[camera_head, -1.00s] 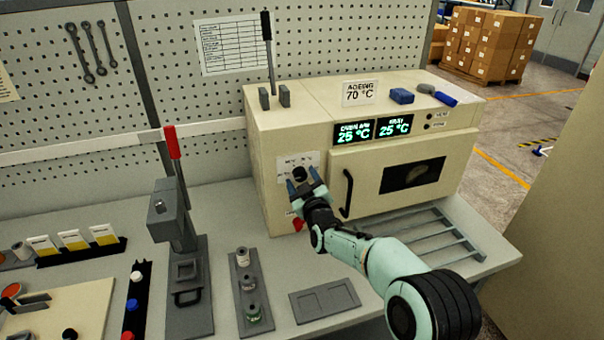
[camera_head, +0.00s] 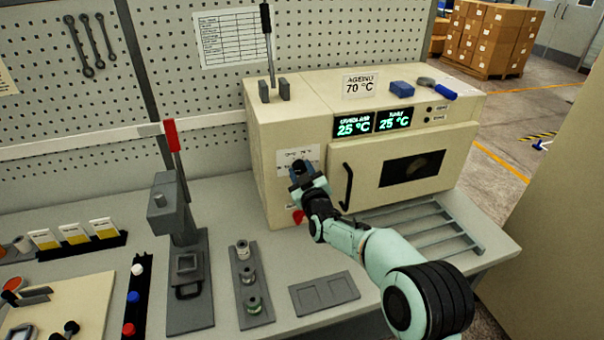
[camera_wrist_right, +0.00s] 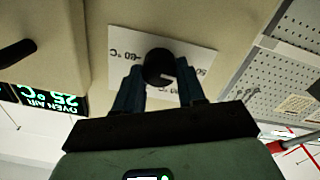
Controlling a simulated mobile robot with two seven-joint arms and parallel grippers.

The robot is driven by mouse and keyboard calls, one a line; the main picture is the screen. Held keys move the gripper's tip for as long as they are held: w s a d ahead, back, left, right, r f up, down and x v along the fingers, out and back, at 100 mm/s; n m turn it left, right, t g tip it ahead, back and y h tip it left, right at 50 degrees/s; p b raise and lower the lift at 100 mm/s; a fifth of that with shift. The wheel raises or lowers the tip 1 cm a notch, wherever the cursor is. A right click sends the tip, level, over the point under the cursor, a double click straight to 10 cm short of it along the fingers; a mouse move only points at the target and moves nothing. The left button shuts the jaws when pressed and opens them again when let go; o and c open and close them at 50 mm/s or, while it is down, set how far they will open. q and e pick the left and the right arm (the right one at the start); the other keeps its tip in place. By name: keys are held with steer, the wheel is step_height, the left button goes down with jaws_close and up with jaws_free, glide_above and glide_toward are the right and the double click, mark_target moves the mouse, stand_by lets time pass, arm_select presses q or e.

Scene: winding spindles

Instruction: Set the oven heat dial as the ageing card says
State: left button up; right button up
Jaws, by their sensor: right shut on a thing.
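The oven (camera_head: 270,120) is a cream box on the bench. The ageing card (camera_head: 361,87) on its top reads "AGEING 70 °C". Two green displays (camera_head: 372,123) both read 25 °C. My right gripper (camera_head: 302,171) is at the oven's front left and hides the dial in the head view. In the right wrist view, the black round heat dial (camera_wrist_right: 159,67) sits on a white scale plate (camera_wrist_right: 200,62), with a pale pointer mark. The fingers of my right gripper (camera_wrist_right: 160,85) are shut on the dial's two sides. Some scale numbers are hidden. My left gripper is not in view.
The oven door handle (camera_head: 347,186) is just right of the gripper. A red knob (camera_head: 298,215) sits below it. A grey rack (camera_head: 425,232) lies before the door. A red-handled press (camera_head: 180,235) and a spindle stand (camera_head: 248,285) are to the left.

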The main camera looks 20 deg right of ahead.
steer(key=m+b, duration=0.3)
steer(key=m, duration=0.1)
steer(key=shift+d+m+b, duration=0.1)
steer(key=shift+m+b, duration=0.2)
steer(key=m+b, duration=0.1)
steer(key=m, duration=0.1)
steer(key=shift+m+b, duration=0.35)
steer(key=shift+m, duration=0.05)
steer(key=m+b, duration=0.1)
steer(key=m, duration=0.1)
steer(key=shift+m, duration=0.3)
steer(key=m+b, duration=0.2)
steer(key=m, duration=0.1)
steer(key=shift+d+m, duration=0.15)
steer(key=shift+m, duration=0.15)
steer(key=m+b, duration=0.2)
steer(key=m, duration=0.2)
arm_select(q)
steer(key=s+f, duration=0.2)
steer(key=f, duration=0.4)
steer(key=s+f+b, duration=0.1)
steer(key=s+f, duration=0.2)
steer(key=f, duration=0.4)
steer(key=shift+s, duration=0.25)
arm_select(e)
steer(key=m, duration=0.5)
steer(key=shift+y, duration=0.3)
